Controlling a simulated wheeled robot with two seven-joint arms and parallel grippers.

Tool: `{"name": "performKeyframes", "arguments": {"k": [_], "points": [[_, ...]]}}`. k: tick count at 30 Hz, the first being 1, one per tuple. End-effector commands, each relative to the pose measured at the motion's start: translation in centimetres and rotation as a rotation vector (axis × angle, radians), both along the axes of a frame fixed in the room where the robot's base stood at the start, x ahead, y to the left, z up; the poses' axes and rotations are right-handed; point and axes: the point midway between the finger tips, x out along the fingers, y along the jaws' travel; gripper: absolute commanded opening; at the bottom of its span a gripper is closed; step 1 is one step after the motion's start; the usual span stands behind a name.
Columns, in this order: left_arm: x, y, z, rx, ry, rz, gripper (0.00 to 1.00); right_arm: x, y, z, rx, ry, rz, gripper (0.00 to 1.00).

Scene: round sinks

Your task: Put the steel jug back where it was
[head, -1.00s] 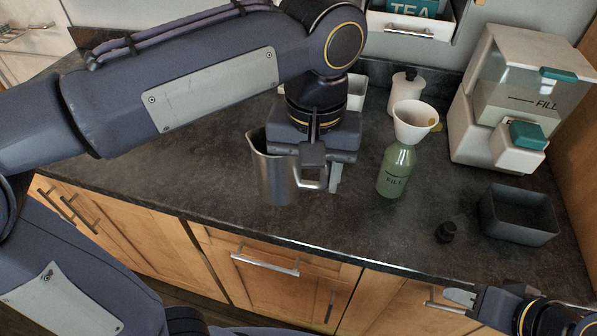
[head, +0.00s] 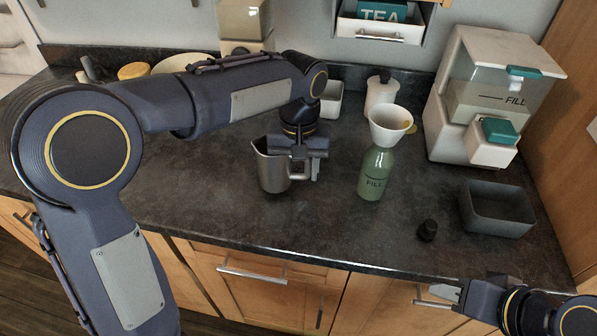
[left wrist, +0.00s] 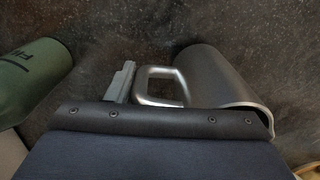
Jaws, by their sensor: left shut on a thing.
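The steel jug (head: 270,172) is upright at or just above the dark worktop, left of the green bottle; I cannot tell whether its base touches. My left gripper (head: 303,172) is shut on its handle, on the jug's right side. In the left wrist view, the jug (left wrist: 215,80) and its handle (left wrist: 158,88) show beside a grey fingertip (left wrist: 121,82); the other finger is hidden. My right gripper (head: 447,296) is at the lower right, in front of the counter's edge, away from the jug; its opening is unclear.
The green bottle (head: 375,178) with a cream funnel (head: 390,125) stands right of the jug. A black cap (head: 427,231), a grey bin (head: 497,210) and a dispenser (head: 475,100) are further right. A white canister (head: 331,100) is behind. The worktop (head: 210,205) left and front is clear.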

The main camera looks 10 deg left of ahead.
Motion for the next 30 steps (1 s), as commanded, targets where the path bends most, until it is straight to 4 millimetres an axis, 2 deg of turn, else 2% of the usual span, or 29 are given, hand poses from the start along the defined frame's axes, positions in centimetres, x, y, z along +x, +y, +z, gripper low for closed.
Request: {"name": "performKeyframes", "arguments": {"k": [1,4,16,17,18,21,30], "points": [[-0.1,0.0,-0.8,0.001,0.002,0.000,0.02,0.0,0.0,-0.2,0.000,0.000,0.000,0.36],[0.0,0.0,-1.5,0.000,0.000,0.001,0.02,0.0,0.0,-0.2,0.000,0.000,0.000,0.36],[-0.1,0.0,-1.9,0.000,-0.001,0.001,0.02,0.0,0.0,-0.4,0.000,0.000,0.000,0.36],[-0.1,0.0,-1.9,0.000,0.000,0.002,0.50,0.0,0.0,-0.4,0.000,0.000,0.000,0.36],[-0.1,0.0,-1.9,0.000,0.000,0.002,0.55,0.0,0.0,-0.3,0.000,0.000,0.000,0.36],[-0.1,0.0,-1.9,0.000,0.000,0.002,0.69,0.0,0.0,-0.3,0.000,0.000,0.000,0.36],[-0.1,0.0,-1.7,0.000,0.000,0.001,0.69,0.0,0.0,-0.2,0.000,0.000,0.000,0.36]]}}
